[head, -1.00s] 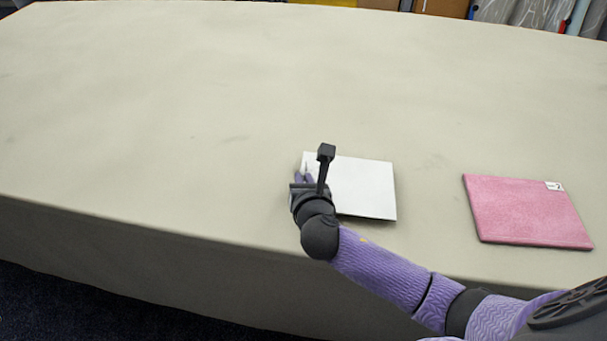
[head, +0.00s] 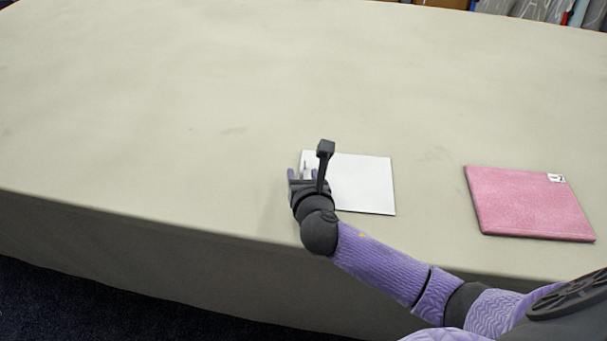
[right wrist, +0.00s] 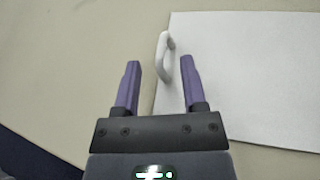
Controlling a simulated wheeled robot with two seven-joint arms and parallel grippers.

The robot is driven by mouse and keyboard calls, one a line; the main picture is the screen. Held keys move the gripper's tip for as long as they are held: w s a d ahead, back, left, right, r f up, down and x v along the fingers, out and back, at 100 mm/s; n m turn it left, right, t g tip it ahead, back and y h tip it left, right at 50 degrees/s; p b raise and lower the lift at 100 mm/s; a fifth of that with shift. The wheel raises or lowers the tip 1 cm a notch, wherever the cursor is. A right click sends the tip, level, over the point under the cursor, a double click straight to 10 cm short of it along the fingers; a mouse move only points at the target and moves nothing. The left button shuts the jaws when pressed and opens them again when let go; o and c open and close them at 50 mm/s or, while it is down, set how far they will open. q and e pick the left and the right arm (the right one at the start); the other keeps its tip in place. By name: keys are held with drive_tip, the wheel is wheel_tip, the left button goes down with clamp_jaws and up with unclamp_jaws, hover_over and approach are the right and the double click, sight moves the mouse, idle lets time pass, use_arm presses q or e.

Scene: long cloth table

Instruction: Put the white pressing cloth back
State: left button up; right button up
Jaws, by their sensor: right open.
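The white pressing cloth (head: 365,186) lies flat on the table near its front edge. It also shows in the right wrist view (right wrist: 255,80) as a flat white sheet. A white loop (right wrist: 163,58) stands at its left edge. My right gripper (head: 303,174) is at the cloth's left edge, with its arm partly covering the near left corner. In the right wrist view its open purple fingers (right wrist: 159,66) are on either side of the loop, with gaps showing. My left gripper is not in view.
A pink pad (head: 528,203) with a small white label lies to the right of the white cloth, with bare table between them. The long pale cloth-covered table (head: 180,110) is clear to the left and behind. Its front edge runs just below the cloth.

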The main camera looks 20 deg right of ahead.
drive_tip(key=p+v, duration=0.3)
drive_tip(key=v, duration=0.6)
drive_tip(key=shift+r+p, duration=0.2)
drive_tip(key=shift+p, duration=0.1)
drive_tip(key=shift+s, duration=0.4)
drive_tip(key=shift+s+m, duration=0.15)
drive_tip(key=shift+m, duration=0.25)
drive_tip(key=s+d+f+m+g+y, duration=0.15)
drive_tip(key=s+m+g, duration=0.45)
drive_tip(key=m, duration=0.9)
drive_tip(key=s+f+m+g+y, duration=0.2)
drive_tip(key=s+f+m+g, duration=0.15)
drive_tip(key=s+m, duration=0.8)
wheel_tip(320, 180, down, 16)
drive_tip(key=m+g+b, duration=0.1)
drive_tip(key=m+g, duration=0.1)
drive_tip(key=s+d+f+g, duration=0.1)
drive_tip(key=s+d+f, duration=0.1)
drive_tip(key=s+f, duration=1)
drive_tip(key=shift+s+d+f+h+b, duration=0.2)
drive_tip(key=shift+s+d+h+b, duration=0.2)
drive_tip(key=shift+s, duration=0.2)
